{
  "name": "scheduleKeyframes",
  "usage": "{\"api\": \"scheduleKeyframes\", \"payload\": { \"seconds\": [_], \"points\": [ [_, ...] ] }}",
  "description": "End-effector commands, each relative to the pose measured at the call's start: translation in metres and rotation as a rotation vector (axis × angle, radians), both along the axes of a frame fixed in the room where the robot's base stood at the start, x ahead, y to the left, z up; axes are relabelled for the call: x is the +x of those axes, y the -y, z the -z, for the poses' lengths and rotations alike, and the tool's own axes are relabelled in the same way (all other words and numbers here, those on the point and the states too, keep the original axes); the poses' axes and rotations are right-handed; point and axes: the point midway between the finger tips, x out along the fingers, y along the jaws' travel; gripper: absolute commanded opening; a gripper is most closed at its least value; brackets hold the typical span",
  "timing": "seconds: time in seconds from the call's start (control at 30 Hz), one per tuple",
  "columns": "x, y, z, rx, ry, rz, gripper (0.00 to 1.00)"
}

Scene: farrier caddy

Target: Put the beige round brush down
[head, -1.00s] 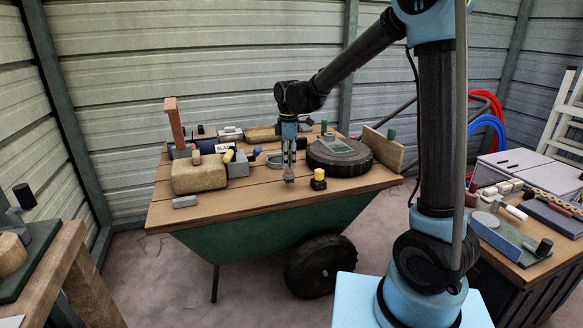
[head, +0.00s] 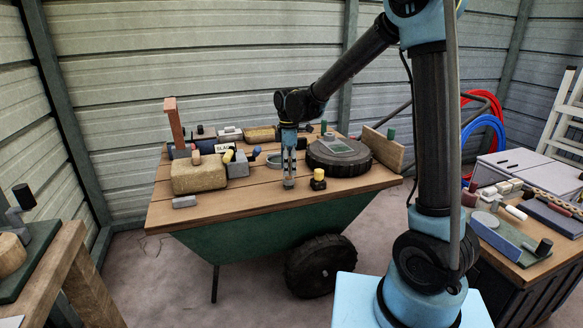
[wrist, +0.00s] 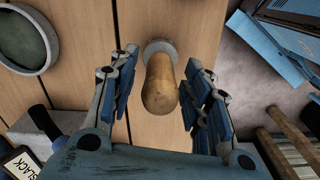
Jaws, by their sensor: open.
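The beige round brush (wrist: 160,88) shows in the wrist view as a tan rounded handle above a pale grey round base, standing on the plank top. In the head view its lower part (head: 289,184) shows just below my gripper (head: 289,172). My gripper is open, with one blue-padded finger on each side of the brush, and it also shows in the wrist view (wrist: 162,72). Gaps show between the handle and both fingers, so they look apart from it. The plank top (head: 235,210) under the brush lies over a green wheelbarrow.
A black piece with a yellow top (head: 318,180) stands close to the right of my gripper. A large black disc (head: 325,165) lies behind it. A round dish (wrist: 22,42) and a "SLACK" label (wrist: 22,160) are nearby. The front planks are mostly clear.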

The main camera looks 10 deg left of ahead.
Motion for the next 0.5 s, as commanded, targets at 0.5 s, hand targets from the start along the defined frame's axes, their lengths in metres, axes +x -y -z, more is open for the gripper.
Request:
{"api": "scheduleKeyframes", "payload": {
  "seconds": [0.5],
  "points": [
    [0.0, 0.0, -0.073, 0.0, 0.0, 0.0, 0.44]
  ]
}}
